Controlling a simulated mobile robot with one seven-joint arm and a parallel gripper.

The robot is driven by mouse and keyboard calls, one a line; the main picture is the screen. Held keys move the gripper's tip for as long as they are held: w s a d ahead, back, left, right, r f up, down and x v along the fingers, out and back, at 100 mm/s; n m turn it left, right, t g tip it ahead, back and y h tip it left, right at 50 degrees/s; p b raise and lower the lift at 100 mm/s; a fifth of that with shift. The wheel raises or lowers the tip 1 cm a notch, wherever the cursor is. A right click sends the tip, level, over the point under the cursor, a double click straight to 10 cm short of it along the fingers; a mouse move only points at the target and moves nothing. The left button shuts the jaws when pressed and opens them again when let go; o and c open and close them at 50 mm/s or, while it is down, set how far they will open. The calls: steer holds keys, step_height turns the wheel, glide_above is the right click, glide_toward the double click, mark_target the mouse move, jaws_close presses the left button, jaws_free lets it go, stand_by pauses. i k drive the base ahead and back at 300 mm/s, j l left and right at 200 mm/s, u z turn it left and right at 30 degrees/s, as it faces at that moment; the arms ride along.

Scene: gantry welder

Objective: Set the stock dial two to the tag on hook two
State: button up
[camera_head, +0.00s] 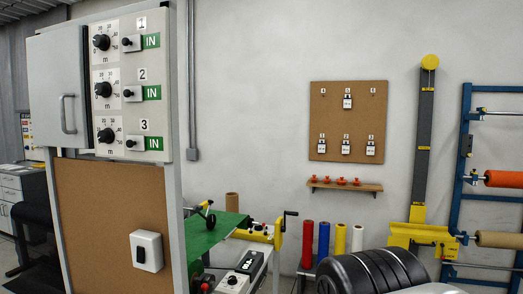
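A grey cabinet at the left carries a column of dials numbered 1, 2 and 3. Dial two (103,89) is the middle black knob on a white scale plate; its pointer reading is too small to tell. Beside it are a small black knob switch (129,93), the label 2 and a green IN plate (152,92). A cork board (347,155) on the wall bears white tags: one in the top row (347,103) and three in the bottom row, including the middle one (346,147). Hook numbers and tag writing are too small to read. My gripper is not in view.
A wooden shelf (344,186) with several red-orange pieces hangs below the board. Coloured rolls (324,242), a green-topped bench (205,238) and a blue rack (466,180) stand along the wall. A large black ribbed form (372,272) fills the bottom right foreground. A white box (147,251) sits on the cabinet's lower panel.

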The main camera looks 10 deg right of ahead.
mark_target(104, 89)
steer(key=z, duration=0.95)
steer(key=u, duration=1.8)
